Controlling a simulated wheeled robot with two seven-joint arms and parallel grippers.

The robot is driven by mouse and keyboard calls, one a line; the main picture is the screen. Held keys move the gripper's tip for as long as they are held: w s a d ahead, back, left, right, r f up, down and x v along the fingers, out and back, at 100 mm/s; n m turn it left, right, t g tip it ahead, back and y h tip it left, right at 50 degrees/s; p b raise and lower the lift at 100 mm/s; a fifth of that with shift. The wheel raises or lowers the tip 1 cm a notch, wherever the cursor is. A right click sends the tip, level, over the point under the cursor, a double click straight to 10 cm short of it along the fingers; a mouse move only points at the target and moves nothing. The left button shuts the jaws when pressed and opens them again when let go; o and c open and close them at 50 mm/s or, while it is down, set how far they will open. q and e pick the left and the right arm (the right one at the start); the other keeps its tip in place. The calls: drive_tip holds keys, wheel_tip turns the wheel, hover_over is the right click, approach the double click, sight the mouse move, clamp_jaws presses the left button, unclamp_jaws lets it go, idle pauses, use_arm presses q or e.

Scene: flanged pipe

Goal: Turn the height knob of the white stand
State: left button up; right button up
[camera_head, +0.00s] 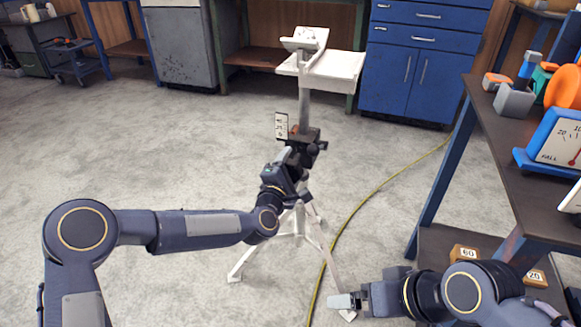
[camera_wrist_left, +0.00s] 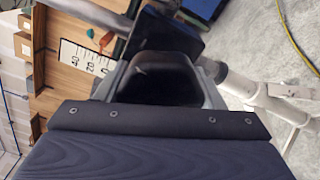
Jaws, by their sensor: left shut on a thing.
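The white stand (camera_head: 304,105) stands on the floor at the middle of the head view, on splayed tripod legs. It carries a white tray (camera_head: 345,72) on top. A scale plate (camera_head: 282,126) with numbers is fixed to its column and shows in the left wrist view (camera_wrist_left: 85,58). My left gripper (camera_head: 303,150) is at the dark collar of the column, shut on the height knob, which is mostly hidden by the gripper. The left wrist view also shows a white tube of the stand (camera_wrist_left: 243,84). My right gripper (camera_head: 345,301) is away from the stand, at the lower right; its opening is unclear.
A workbench (camera_head: 510,165) with a blue dial gauge (camera_head: 556,140) and an orange round thing (camera_head: 564,87) stands at the right. Numbered blocks (camera_head: 465,253) lie on its lower shelf. A yellow cable (camera_head: 345,220) crosses the floor. Blue cabinets (camera_head: 415,75) stand behind. Floor at left is clear.

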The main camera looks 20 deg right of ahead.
use_arm(q)
drive_tip(key=o, duration=1)
drive_tip(key=shift+s+a, duration=0.1)
drive_tip(key=p+v, duration=0.1)
drive_tip(key=v, duration=0.6)
drive_tip(key=shift+s+a+p, duration=0.15)
drive_tip(key=shift+s+p, duration=0.1)
drive_tip(key=shift+p, duration=0.15)
